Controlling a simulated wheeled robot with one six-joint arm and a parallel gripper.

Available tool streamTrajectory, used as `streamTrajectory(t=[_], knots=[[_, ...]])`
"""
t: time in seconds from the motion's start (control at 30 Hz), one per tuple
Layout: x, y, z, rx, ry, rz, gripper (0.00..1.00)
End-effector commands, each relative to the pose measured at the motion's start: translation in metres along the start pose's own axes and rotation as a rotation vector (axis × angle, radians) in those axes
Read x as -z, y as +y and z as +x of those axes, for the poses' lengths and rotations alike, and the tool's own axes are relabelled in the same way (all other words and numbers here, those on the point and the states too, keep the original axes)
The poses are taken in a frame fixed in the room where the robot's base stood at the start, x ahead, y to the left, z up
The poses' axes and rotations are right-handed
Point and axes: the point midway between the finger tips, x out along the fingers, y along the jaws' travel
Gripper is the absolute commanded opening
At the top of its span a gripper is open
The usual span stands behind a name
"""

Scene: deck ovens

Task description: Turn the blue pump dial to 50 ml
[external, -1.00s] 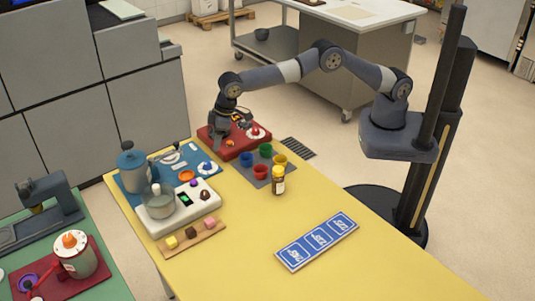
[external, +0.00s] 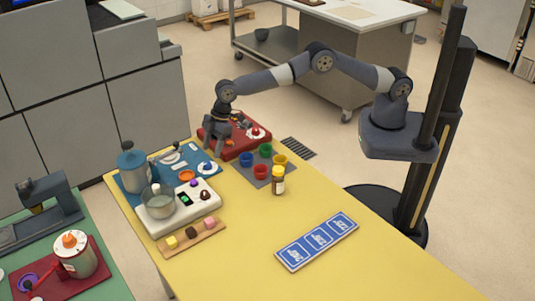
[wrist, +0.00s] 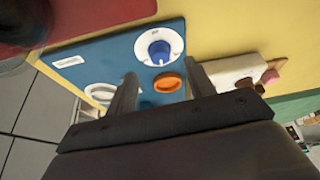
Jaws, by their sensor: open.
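The blue pump dial (external: 207,167) is a small blue knob on a white disc at the right corner of the blue pump board (external: 128,183). In the wrist view the dial (wrist: 160,50) shows from above, with marks around its disc too small to read. My gripper (external: 212,152) points down, open and empty, above the table behind the dial. In the wrist view its fingers (wrist: 163,80) stand apart, and the dial shows just beyond the gap between their tips, apart from both. An orange ring (wrist: 168,83) on the blue board shows between the fingers.
A red board (external: 228,149) with its own dial lies behind my gripper. A white scale (external: 160,228) with a glass pot stands in front of the blue board. Coloured cups and a jar (external: 278,182) stand to the right.

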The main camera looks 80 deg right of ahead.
Motion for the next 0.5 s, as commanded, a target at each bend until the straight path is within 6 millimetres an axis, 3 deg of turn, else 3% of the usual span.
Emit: streamTrajectory(t=[0.23, 0.5], knots=[[0.001, 0.000, 0.034, 0.000, -0.001, 0.000, 0.51], [0.001, 0.000, 0.049, -0.001, 0.001, 0.000, 0.51]])
